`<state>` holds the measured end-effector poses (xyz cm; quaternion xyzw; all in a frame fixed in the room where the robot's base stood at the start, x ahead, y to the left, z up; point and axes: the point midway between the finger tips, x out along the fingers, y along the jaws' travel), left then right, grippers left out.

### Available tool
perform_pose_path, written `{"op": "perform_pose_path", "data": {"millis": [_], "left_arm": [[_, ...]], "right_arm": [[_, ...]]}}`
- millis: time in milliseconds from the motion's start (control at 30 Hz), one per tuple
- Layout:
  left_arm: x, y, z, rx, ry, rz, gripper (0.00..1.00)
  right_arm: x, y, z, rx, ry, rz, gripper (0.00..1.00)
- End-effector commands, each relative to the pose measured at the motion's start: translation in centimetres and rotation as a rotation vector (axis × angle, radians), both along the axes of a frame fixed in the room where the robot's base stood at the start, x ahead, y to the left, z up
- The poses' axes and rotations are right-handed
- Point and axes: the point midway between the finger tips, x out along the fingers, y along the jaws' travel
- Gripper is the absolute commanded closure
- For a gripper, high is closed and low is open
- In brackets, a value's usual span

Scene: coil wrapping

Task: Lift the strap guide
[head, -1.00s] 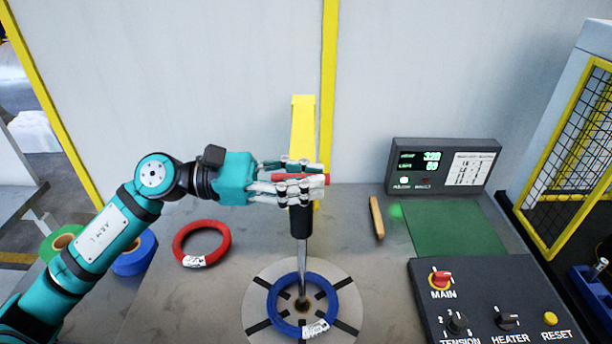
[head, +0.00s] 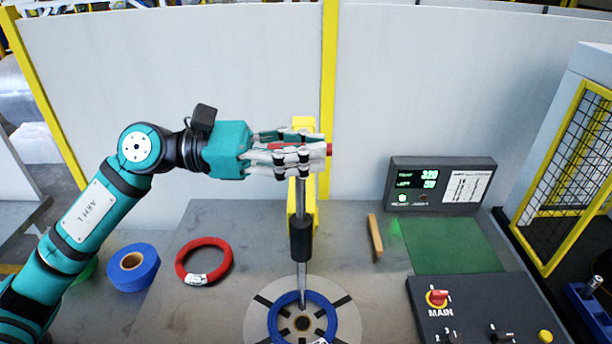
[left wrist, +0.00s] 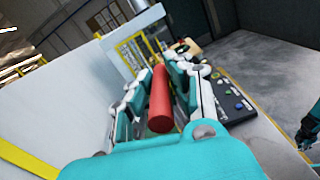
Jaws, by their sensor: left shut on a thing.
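The strap guide (head: 303,207) is an upright metal rod in front of a yellow post, with a red handle across its top. My left gripper (head: 290,150) is shut on the red handle. The handle also shows in the left wrist view (left wrist: 159,98), between the fingers of my left gripper (left wrist: 165,85). Bare rod shows between the gripper and a black collar (head: 301,240). Below the collar the rod reaches down toward the blue coil (head: 283,322) on the round slotted plate (head: 346,318).
A red coil (head: 181,263) and a blue roll (head: 146,275) lie at the left. A wooden-looking bar (head: 375,238), a green mat (head: 455,247), a display box (head: 440,185) and a control panel (head: 470,310) are at the right. A pale wall stands behind.

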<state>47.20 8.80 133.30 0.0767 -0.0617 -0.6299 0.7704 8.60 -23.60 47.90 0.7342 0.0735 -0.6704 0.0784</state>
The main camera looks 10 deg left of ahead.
Motion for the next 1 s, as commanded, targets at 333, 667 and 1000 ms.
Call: {"op": "perform_pose_path", "data": {"millis": [333,667,1000], "left_arm": [[0.0,0.0,9.7,-0.005,-0.004,0.001,1.0],[0.0,0.0,12.5,-0.005,0.0,-0.001,1.0],[0.0,0.1,12.9,-0.011,-0.005,0.003,1.0]], "right_arm": [[0.0,0.0,3.8,0.0,0.0,0.0,1.0],[0.0,0.0,4.7,0.0,0.0,0.0,1.0],[0.0,0.0,4.7,0.0,0.0,0.0,1.0]]}}
